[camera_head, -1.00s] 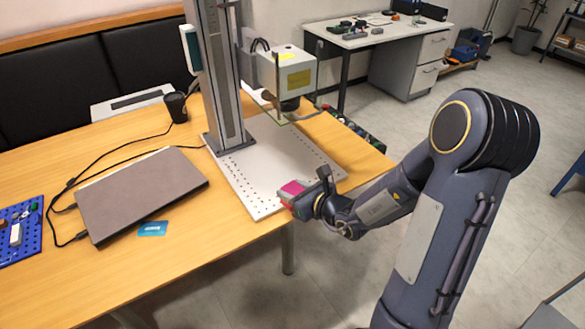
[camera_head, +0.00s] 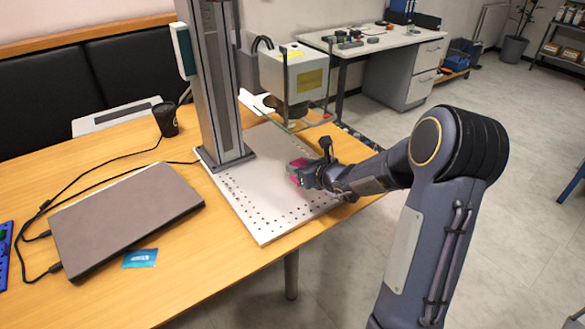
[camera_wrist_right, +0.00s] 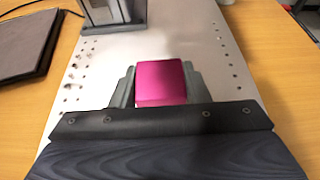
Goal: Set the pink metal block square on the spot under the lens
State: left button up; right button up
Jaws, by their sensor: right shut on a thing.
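The pink metal block (camera_head: 297,169) is between the fingers of my right gripper (camera_head: 301,173), above the perforated metal plate. In the right wrist view the pink block (camera_wrist_right: 162,82) sits between the two dark fingers (camera_wrist_right: 160,86), roughly square to them. The laser head with its lens (camera_head: 297,80) hangs from the column, up and slightly behind the block in the head view. The spot under the lens is not distinguishable on the plate (camera_head: 262,222). I cannot tell the gap between block and plate. My left gripper is not in view.
The laser column (camera_head: 214,90) stands on the plate's left back corner. A closed laptop (camera_head: 125,215), a blue card (camera_head: 140,259) and a black cup (camera_head: 166,119) with cables lie to the left. A clear pane (camera_head: 275,119) hangs near the laser head. The plate's front is free.

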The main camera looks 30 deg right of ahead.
aim_at(297, 160)
jog(key=w, duration=0.3)
jog(key=shift+w+a, duration=0.15)
jog(key=shift+w, duration=0.15)
jog(key=f, duration=0.3)
jog(key=shift+w+f, duration=0.25)
jog(key=shift+f, duration=0.05)
jog(key=shift+r, duration=0.1)
jog(key=shift+f+b, duration=0.25)
jog(key=shift+b, duration=0.05)
jog(key=o, duration=1.2)
jog(key=shift+s, duration=0.1)
jog(key=shift+r, duration=0.1)
